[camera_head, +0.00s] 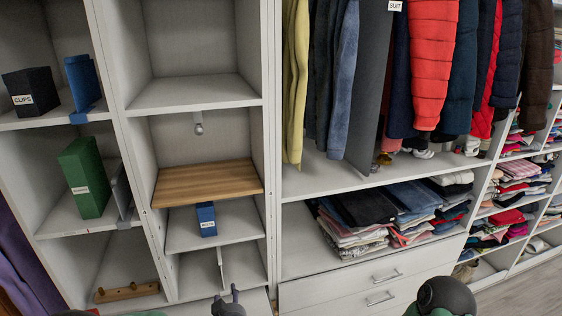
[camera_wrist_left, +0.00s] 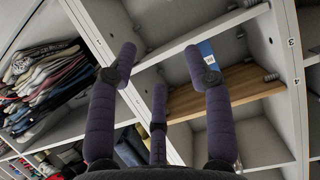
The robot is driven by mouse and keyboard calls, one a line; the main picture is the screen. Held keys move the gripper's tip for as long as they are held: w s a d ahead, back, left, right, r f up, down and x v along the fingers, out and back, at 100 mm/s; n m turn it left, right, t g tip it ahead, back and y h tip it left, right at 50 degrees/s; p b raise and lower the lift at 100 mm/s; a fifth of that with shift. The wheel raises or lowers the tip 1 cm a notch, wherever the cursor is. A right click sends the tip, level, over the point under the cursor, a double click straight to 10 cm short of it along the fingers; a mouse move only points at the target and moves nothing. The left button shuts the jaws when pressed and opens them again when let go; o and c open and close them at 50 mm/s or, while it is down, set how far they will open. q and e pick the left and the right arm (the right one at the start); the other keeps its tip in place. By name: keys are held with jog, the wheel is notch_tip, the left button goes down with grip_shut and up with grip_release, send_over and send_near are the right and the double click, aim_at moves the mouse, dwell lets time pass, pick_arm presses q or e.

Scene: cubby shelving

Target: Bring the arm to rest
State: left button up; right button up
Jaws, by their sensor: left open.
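My left gripper (camera_head: 228,300) shows only partly at the bottom edge of the head view, in front of the low cubbies. In the left wrist view my left gripper (camera_wrist_left: 163,68) has its dark fingers spread apart, with nothing between them. Behind the fingers are the wooden board (camera_wrist_left: 255,85) and the blue box (camera_wrist_left: 207,47), seen upside down and apart from the fingers. The rest of the left arm is hidden below the head view. My right gripper cannot be made out.
Left cubbies hold a black box (camera_head: 31,90), a blue binder (camera_head: 82,80) and a green box (camera_head: 84,178). The wooden board (camera_head: 207,182) lies above a small blue box (camera_head: 206,219). Hanging coats (camera_head: 432,60), folded clothes (camera_head: 350,225) and drawers (camera_head: 375,285) are right.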

pick_arm(q)
jog(key=s+d+f+g+h+b, duration=0.1)
jog(key=s+f+g+h+b, duration=0.3)
jog(key=f, duration=0.8)
jog(key=s+d+f+g+h, duration=0.1)
jog(key=s+d+f+g, duration=0.15)
jog(key=s+f, duration=0.7)
jog(key=s+d+f+g+h+b, duration=0.1)
jog(key=s+f+g, duration=0.5)
jog(key=s+f, duration=0.6)
notch_tip(320, 180, down, 3)
jog(key=shift+d+r+h+b, duration=0.1)
jog(key=shift+d+h+b, duration=0.2)
jog(key=shift+h+b, duration=0.65)
jog(key=shift+w+a, duration=0.1)
